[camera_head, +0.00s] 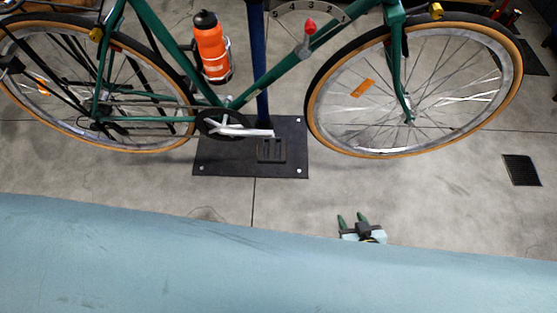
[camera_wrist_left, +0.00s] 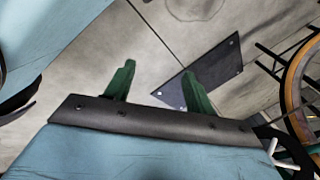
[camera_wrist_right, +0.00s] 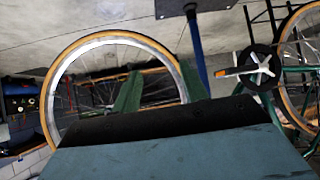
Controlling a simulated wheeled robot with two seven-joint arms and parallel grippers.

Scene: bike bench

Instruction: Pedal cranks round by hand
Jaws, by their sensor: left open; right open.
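A green bike stands side-on in the head view. Its silver crank arm (camera_head: 245,131) points right from the dark chainring (camera_head: 212,124), with a black pedal (camera_head: 271,150) at its end. The right wrist view shows the crank (camera_wrist_right: 258,68) at the right, with an orange-edged pedal (camera_wrist_right: 226,72). My right gripper (camera_head: 353,218) is open and empty, in front of the bike, below the front wheel and right of the pedal, apart from both. Its green fingers (camera_wrist_right: 160,88) show in the right wrist view. My left gripper (camera_wrist_left: 158,85) is open and empty; the head view does not show it.
A blue stand post (camera_head: 262,75) rises from a black base plate (camera_head: 215,160) behind the crank. The front wheel (camera_head: 325,125) and rear wheel (camera_head: 150,150) flank it. An orange bottle (camera_head: 211,48) sits on the frame. A floor grate (camera_head: 521,170) lies right. The floor before the bike is clear.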

